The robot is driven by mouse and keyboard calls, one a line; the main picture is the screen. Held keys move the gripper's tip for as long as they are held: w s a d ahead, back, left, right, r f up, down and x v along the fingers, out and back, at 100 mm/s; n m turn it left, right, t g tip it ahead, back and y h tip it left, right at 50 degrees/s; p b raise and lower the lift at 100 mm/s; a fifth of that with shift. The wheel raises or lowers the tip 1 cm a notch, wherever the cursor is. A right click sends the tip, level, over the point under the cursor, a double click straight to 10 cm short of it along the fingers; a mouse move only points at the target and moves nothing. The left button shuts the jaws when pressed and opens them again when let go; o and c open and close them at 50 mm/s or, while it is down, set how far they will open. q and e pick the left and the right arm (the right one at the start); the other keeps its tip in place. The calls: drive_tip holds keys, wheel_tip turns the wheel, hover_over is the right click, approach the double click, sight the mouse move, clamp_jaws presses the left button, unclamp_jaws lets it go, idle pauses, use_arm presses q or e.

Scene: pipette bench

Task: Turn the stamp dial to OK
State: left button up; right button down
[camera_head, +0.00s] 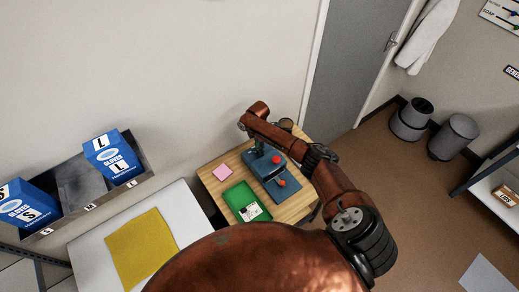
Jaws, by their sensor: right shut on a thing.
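The blue stamp device (268,168) stands on a small wooden table in the middle of the view. It has a red round knob on top and another red part at its front right. My right arm reaches over the table from the lower right. My right gripper (259,147) points down at the back of the device and is shut on a part there, which seems to be the stamp dial. The fingertips and the dial's marks are too small and hidden to read. My left gripper is out of view.
On the wooden table (211,181) lie a pink note (222,172) and a green tray (237,196) with a white label card (251,211). A white table with a yellow cloth (142,250) and glove boxes (112,158) are at left. Bins (453,137) stand at far right.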

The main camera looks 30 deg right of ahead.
idle(0.5)
drive_tip(key=c, duration=1.7)
unclamp_jaws()
drive_tip(key=shift+c, duration=0.2)
drive_tip(key=shift+w+r, duration=0.2)
drive_tip(key=shift+r, duration=3.8)
